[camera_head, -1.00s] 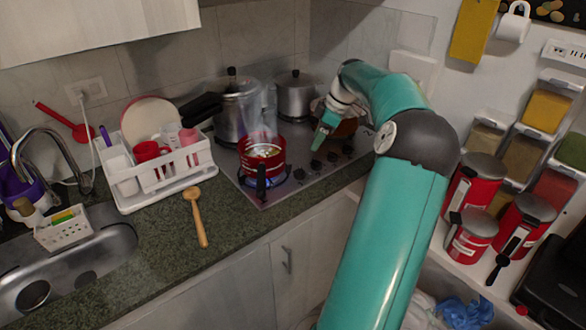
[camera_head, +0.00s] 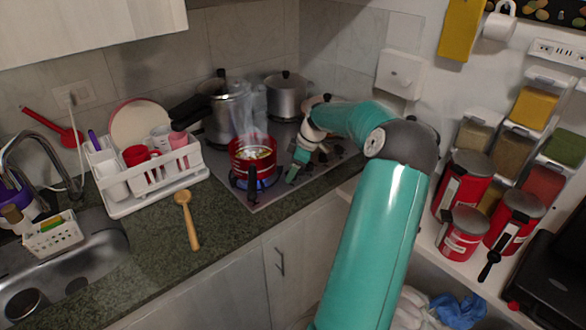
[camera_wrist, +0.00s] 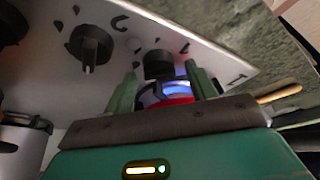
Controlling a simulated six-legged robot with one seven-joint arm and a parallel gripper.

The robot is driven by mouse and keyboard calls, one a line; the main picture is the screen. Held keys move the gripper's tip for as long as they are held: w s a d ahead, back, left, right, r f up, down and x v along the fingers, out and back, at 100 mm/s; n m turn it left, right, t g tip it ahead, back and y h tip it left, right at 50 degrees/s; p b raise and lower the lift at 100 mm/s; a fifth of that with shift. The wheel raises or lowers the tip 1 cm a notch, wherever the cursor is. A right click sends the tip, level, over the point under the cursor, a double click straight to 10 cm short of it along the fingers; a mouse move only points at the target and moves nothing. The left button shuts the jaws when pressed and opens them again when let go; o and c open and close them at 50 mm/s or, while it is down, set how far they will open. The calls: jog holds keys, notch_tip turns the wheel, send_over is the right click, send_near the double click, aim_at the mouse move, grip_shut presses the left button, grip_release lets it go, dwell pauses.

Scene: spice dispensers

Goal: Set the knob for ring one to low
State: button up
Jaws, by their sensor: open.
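Several black knobs stand in a row along the front of the stove (camera_head: 265,198). In the wrist view, one knob (camera_wrist: 158,64) sits ahead of and roughly between the two fingertips of my gripper (camera_wrist: 162,78). Another knob (camera_wrist: 91,45) stands to its left with printed marks around it. I cannot tell whether the fingers touch the nearer knob. My gripper (camera_head: 292,179) is open and points down at the stove's front edge, just right of the red pot (camera_head: 252,158). It hides part of the knob row in the head view. The knob's exact setting is unclear.
The red pot stands over a lit blue flame (camera_head: 266,183), steaming, close to my gripper. Two metal pots (camera_head: 225,125) (camera_head: 287,97) stand behind. A white dish rack (camera_head: 140,203) and wooden spoon (camera_head: 189,220) are on the counter at left.

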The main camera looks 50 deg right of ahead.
jog(key=c, duration=1)
jog(key=shift+m, duration=0.4)
jog(key=m+h, duration=0.2)
jog(key=m, duration=0.2)
jog(key=shift+a+r, duration=0.1)
jog(key=shift+a, duration=0.1)
jog(key=m+h, duration=0.2)
jog(key=m, duration=0.4)
jog(key=o, duration=1)
